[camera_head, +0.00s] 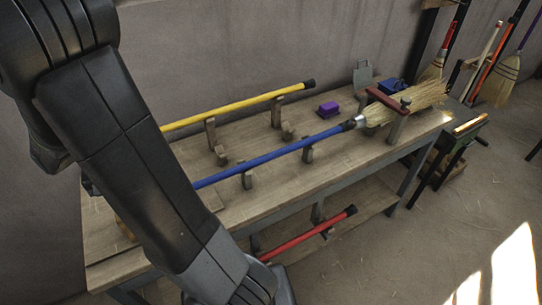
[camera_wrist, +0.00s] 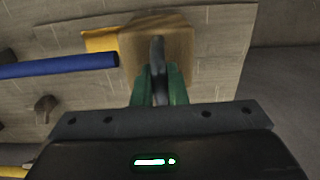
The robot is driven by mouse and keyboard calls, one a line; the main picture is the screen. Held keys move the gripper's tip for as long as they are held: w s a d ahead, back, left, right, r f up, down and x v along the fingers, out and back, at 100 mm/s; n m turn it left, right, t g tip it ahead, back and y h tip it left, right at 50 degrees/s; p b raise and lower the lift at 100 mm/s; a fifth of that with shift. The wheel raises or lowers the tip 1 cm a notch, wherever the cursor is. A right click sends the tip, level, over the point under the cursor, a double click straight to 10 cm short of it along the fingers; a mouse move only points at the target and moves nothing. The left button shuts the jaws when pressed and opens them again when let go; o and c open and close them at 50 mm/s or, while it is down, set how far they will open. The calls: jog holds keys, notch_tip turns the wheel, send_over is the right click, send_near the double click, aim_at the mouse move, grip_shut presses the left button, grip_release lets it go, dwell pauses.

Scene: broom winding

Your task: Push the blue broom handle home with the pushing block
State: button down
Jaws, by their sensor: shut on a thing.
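The blue broom handle (camera_head: 265,158) lies in wooden rests on the bench. Its far end reaches a dark collar and metal ferrule (camera_head: 362,121) at the straw broom head (camera_head: 415,98). My gripper (camera_wrist: 158,82), with green fingers, is shut on the dark grip of a wooden pushing block (camera_wrist: 181,48) in the wrist view. A yellow face (camera_wrist: 101,41) shows on the block's left side. The blue handle's near end (camera_wrist: 60,65) is at that side; whether they touch I cannot tell. In the head view my arm hides the gripper and block.
A yellow handle (camera_head: 240,104) lies on rests behind the blue one, with a purple block (camera_head: 328,109) near it. A red-brown clamp bar (camera_head: 386,101) crosses the broom head. A red handle (camera_head: 310,233) lies on the lower shelf (camera_head: 370,203).

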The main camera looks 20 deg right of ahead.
jog(key=shift+w+d, duration=0.15)
jog(key=shift+d, duration=0.55)
jog(key=shift+w+d, duration=0.15)
jog(key=shift+d, duration=0.5)
jog(key=c, duration=1.1)
grip_release()
jog(key=shift+w+d, duration=0.1)
jog(key=shift+d, duration=0.15)
jog(key=shift+c, duration=0.2)
jog(key=o, duration=0.3)
jog(key=shift+a, duration=0.15)
jog(key=shift+r, duration=0.15)
notch_tip(320, 180, up, 10)
jog(key=p, duration=0.7)
jog(key=shift+p, duration=0.35)
